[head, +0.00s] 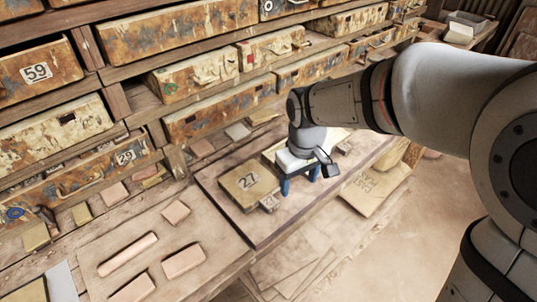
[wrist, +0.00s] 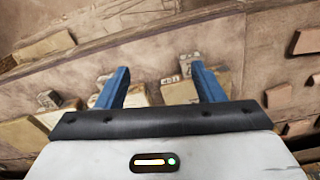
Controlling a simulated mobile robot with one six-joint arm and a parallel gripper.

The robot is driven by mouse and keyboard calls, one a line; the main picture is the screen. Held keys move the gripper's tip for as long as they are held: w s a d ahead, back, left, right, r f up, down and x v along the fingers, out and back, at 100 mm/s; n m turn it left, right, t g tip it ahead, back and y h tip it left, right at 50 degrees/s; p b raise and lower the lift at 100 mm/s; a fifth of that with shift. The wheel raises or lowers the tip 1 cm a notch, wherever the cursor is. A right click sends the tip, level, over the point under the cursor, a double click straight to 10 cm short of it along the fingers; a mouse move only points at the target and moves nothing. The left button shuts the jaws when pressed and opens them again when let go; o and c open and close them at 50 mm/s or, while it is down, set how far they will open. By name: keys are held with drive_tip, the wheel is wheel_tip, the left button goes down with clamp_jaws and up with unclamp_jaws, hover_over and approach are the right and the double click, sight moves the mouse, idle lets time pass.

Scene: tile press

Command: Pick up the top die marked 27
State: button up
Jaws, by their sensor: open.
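The die marked 27 (head: 248,184) is a tan, flat block with dark numerals, lying on the wooden bench board in the head view. A smaller marked block (head: 270,202) shows at its right edge, its number hard to read. My gripper (head: 300,182) is just right of the die, pointing down, with its blue fingers apart. In the wrist view my gripper (wrist: 160,84) is open, with pale blocks (wrist: 180,93) showing below and between the fingers. I cannot tell which of these is the die marked 27, and no contact is clear.
A shelf of worn drawers, one marked 29 (head: 125,156) and one marked 59 (head: 37,72), stands behind the bench. Loose clay-coloured tiles (head: 183,262) lie on the left of the bench. A marked board (head: 375,188) lies at the right, beyond the bench edge.

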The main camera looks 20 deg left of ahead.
drive_tip(key=n, duration=0.2)
hover_over(267, 200)
drive_tip(key=d, duration=0.1)
drive_tip(key=shift+s+d+f, duration=0.1)
drive_tip(key=shift+s+f, duration=0.1)
drive_tip(key=shift+f, duration=0.75)
drive_tip(key=shift+w+a+f+p, duration=0.1)
drive_tip(key=shift+a+f+p, duration=0.15)
drive_tip(key=shift+f, duration=1.05)
drive_tip(key=shift+w+a+f+p, duration=0.1)
drive_tip(key=shift+a+f+p, duration=0.1)
drive_tip(key=shift+f, duration=1.05)
drive_tip(key=shift+w+a+f+p, duration=0.15)
drive_tip(key=shift+f+p, duration=0.1)
drive_tip(key=shift+f, duration=1.05)
drive_tip(key=shift+s, duration=0.1)
drive_tip(key=shift+r, duration=0.1)
clamp_jaws()
